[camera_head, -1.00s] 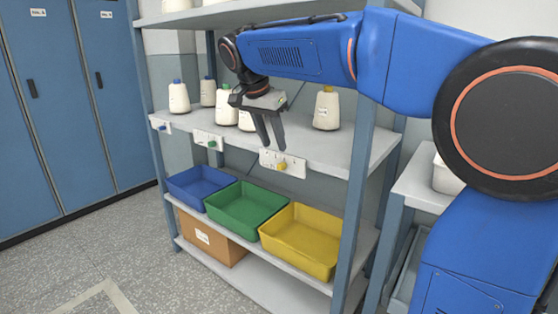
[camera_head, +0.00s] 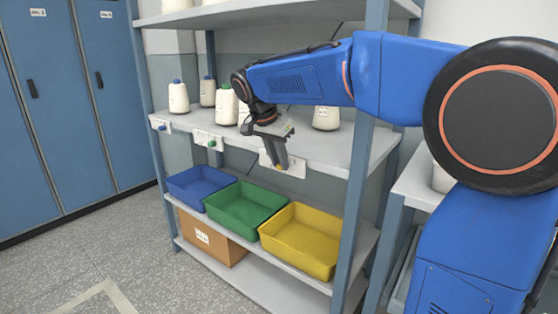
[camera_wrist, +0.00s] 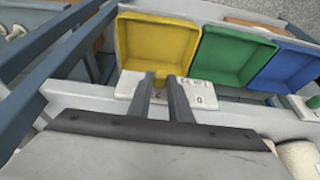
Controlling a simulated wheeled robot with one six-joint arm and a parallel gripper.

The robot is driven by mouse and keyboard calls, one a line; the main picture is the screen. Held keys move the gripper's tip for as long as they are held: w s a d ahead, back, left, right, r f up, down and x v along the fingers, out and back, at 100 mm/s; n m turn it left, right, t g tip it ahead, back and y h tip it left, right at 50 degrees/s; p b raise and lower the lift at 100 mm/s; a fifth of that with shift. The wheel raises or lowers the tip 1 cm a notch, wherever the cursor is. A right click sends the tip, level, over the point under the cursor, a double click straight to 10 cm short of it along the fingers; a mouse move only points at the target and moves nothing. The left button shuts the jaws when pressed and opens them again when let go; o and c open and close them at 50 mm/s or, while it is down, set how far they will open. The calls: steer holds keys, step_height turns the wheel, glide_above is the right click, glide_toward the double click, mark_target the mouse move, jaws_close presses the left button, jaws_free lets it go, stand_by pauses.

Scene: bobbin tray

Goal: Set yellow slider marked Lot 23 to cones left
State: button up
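The yellow slider (camera_head: 279,167) is a small knob on a white plate (camera_head: 297,167) on the shelf's front edge, above the yellow bin. My gripper (camera_head: 278,163) is right at it and partly covers the plate and knob in the head view. In the wrist view, the two dark fingers of my gripper (camera_wrist: 161,84) stand apart, with the yellow knob (camera_wrist: 160,80) showing between their tips. I cannot tell whether they touch it. The white plate (camera_wrist: 205,97) shows printed marks too small to read. The knob's exact place along its slot is hidden.
Cones of yarn (camera_head: 326,118) stand on the shelf (camera_head: 345,150) behind the plate. Two more plates, with a green knob (camera_head: 211,143) and a blue knob (camera_head: 162,128), lie to the left. Blue, green and yellow bins (camera_head: 336,273) sit below. A shelf post (camera_head: 358,190) stands to the right.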

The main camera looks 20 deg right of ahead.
jaws_close()
steer(key=w+a, duration=0.2)
steer(key=shift+w, duration=0.4)
steer(key=o, duration=0.6)
jaws_free()
steer(key=v, duration=1.7)
steer(key=shift+r, duration=0.2)
